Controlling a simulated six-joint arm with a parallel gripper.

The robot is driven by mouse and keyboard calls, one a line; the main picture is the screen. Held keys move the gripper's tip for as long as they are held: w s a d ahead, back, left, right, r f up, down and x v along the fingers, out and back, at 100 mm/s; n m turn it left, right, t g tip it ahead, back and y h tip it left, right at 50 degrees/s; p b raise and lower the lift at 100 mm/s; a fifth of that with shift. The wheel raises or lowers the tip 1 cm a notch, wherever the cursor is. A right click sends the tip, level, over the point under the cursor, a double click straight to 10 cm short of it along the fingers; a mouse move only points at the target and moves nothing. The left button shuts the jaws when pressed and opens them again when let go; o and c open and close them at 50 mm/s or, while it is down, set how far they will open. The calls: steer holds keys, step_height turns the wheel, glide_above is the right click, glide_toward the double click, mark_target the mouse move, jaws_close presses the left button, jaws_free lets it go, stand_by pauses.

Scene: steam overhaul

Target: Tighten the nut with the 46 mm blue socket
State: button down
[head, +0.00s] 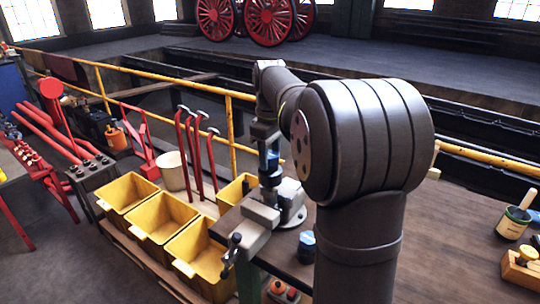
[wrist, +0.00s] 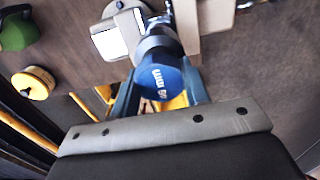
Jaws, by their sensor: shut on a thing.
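The blue socket (wrist: 166,80) has white lettering on its face, seen upside down in the wrist view. It is between the two fingers of my gripper (wrist: 160,92), which is shut on it. In the head view my gripper (head: 269,158) points down with the socket above the grey vise (head: 250,222) at the bench corner. A dark cylindrical part (wrist: 158,45) lies beyond the blue face, between the pale vise jaws (wrist: 215,15). The nut cannot be made out; the socket and gripper hide that spot, and I cannot tell whether they touch.
Yellow bins (head: 168,216) stand left of the bench (head: 450,245). Red-handled tools (head: 187,150) stand upright behind them. A small dark-blue cylinder (head: 307,243) stands on the bench right of the vise. The bench middle is largely clear.

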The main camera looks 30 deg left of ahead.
mark_target(270, 167)
steer(key=shift+f, duration=2)
steer(key=c, duration=1.5)
jaws_free()
steer(key=shift+c, duration=0.2)
jaws_close()
steer(key=shift+m, duration=2)
steer(key=m, duration=0.2)
steer(key=shift+m, duration=1)
